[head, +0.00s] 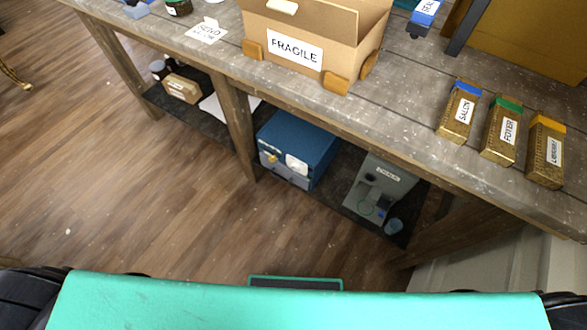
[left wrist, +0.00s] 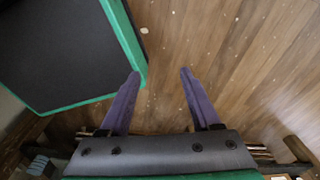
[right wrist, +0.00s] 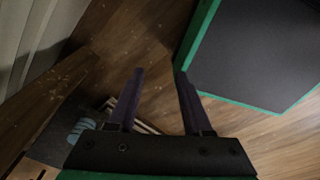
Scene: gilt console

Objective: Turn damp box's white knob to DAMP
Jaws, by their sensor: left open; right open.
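A blue box (head: 303,137) stands on the low shelf under the workbench, with a pale front. A white round patch (head: 297,163), perhaps the white knob, and a small yellow spot (head: 272,158) show on that front. No DAMP marking or knob setting is readable, so I cannot be sure this is the damp box. My left gripper (left wrist: 160,73) is open and empty above the wooden floor in the left wrist view. My right gripper (right wrist: 159,72) is open and empty above the floor in the right wrist view. Neither gripper shows in the head view.
A FRAGILE carton (head: 310,35) and several gold boxes stand above.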

